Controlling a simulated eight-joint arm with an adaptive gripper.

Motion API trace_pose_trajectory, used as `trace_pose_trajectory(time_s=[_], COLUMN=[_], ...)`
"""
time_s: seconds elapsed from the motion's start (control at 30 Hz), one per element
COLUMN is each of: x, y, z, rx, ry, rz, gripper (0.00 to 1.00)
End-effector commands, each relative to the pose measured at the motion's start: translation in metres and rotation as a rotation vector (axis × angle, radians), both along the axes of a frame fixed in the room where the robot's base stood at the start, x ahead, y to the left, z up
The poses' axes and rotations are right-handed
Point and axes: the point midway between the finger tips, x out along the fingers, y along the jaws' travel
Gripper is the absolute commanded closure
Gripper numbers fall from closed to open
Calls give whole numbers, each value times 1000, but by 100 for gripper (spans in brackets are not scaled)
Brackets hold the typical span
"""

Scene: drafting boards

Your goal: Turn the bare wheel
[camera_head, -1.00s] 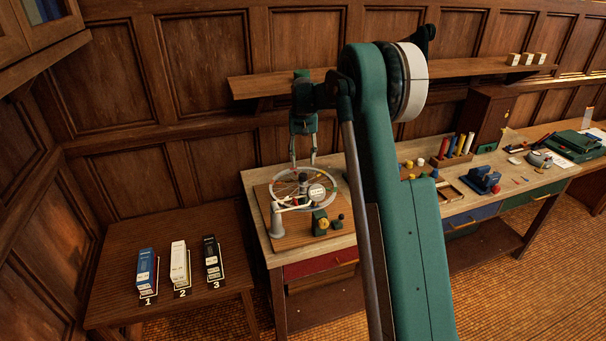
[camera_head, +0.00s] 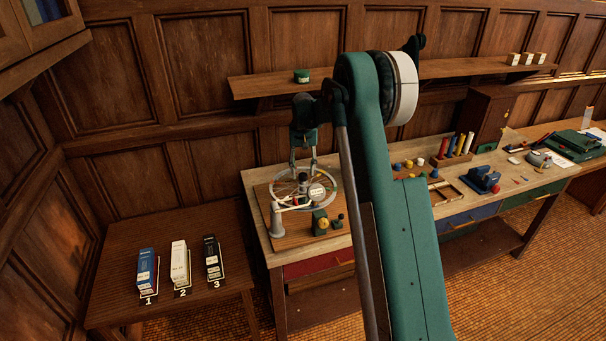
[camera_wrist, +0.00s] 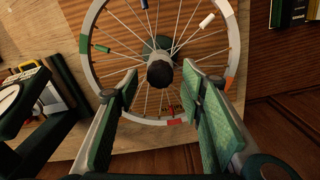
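The bare wheel (camera_head: 328,186) lies flat on a wooden board on the workbench, a grey rim with thin spokes. In the wrist view the wheel (camera_wrist: 92,72) shows a dark round hub (camera_wrist: 160,72) and coloured marks on the rim, among them green, white, orange and red. My gripper (camera_head: 303,170) points down over the far part of the wheel. In the wrist view my gripper (camera_wrist: 165,85) is open, with its green-padded fingers apart on either side below the hub and nothing between the tips. I cannot tell whether the fingertips touch the wheel.
A white arm with a round dial (camera_head: 317,191) reaches over the wheel from a grey post (camera_head: 276,221). A green block with a yellow knob (camera_head: 320,222) stands in front. Numbered boxes stand on the side table (camera_head: 195,300). A shelf (camera_head: 265,86) runs behind.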

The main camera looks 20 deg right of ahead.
Motion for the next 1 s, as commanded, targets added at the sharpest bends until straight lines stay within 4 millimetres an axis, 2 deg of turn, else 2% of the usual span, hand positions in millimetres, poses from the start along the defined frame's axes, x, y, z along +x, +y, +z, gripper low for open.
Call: trace_pose_trajectory(time_s=[0.2, 0.57, 0.83, 0.87, 1.0], x=[0, 0, 0, 0, 0], y=[0, 0, 0, 0, 0], z=[-16, -20, -20, -20, -20], rx=[0, 0, 0, 0, 0], ry=[0, 0, 0, 0, 0], rz=[0, 0, 0, 0, 3], gripper=[61, 61, 95, 98, 98])
